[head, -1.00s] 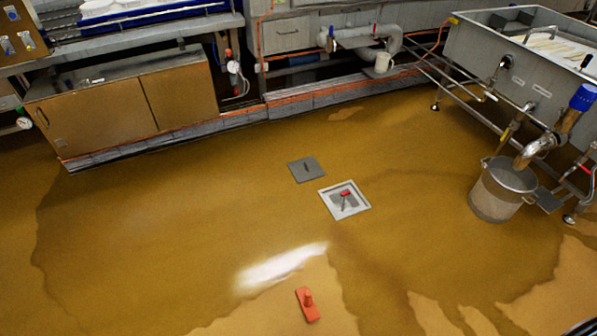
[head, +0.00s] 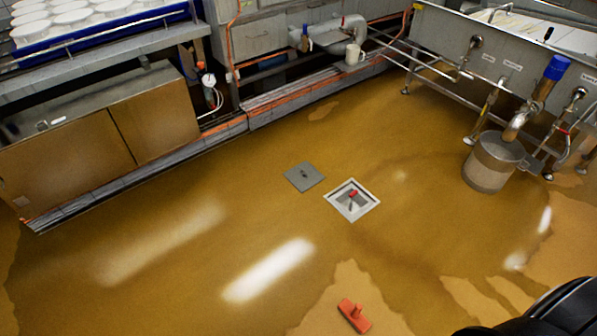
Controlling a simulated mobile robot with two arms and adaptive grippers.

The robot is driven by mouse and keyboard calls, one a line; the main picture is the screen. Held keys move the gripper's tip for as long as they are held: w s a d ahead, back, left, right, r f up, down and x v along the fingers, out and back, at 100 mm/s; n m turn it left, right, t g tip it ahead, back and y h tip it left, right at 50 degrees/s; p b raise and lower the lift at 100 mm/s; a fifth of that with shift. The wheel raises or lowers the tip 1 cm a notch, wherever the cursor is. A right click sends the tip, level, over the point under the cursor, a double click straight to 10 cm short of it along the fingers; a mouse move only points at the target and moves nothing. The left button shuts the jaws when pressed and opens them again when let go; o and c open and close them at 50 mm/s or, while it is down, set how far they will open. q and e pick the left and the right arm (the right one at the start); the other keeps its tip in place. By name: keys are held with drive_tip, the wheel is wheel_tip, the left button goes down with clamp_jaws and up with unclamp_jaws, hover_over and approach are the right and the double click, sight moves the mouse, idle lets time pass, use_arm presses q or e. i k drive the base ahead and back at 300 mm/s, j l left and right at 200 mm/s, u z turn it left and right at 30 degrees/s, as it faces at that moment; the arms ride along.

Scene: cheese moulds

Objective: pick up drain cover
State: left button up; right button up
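The drain cover (head: 304,177) is a dark grey square plate with a small dark mark or grip in its middle. It lies flat on the wet floor near the middle of the head view. Just right of it and a little nearer is the open square drain (head: 333,200) with a pale metal frame. A red-topped object (head: 353,194) sits inside the drain opening. Neither gripper's fingers are in view. A black rounded part of mine shows at the bottom right corner, far from the cover.
Brown liquid covers much of the floor around the drain. A red-orange object (head: 354,316) lies on the floor in front. A metal bucket (head: 490,165) stands under the pipe of the steel vat (head: 490,60) at right.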

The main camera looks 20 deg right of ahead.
sight(303, 177)
drive_tip(key=i+j+z, duration=0.15)
drive_tip(key=i+j, duration=0.3)
drive_tip(key=i, duration=0.2)
drive_tip(key=i+j+z, duration=0.15)
drive_tip(key=i+j, duration=0.4)
drive_tip(key=i+j+z, duration=0.1)
drive_tip(key=i+z, duration=0.15)
drive_tip(key=i, duration=0.9)
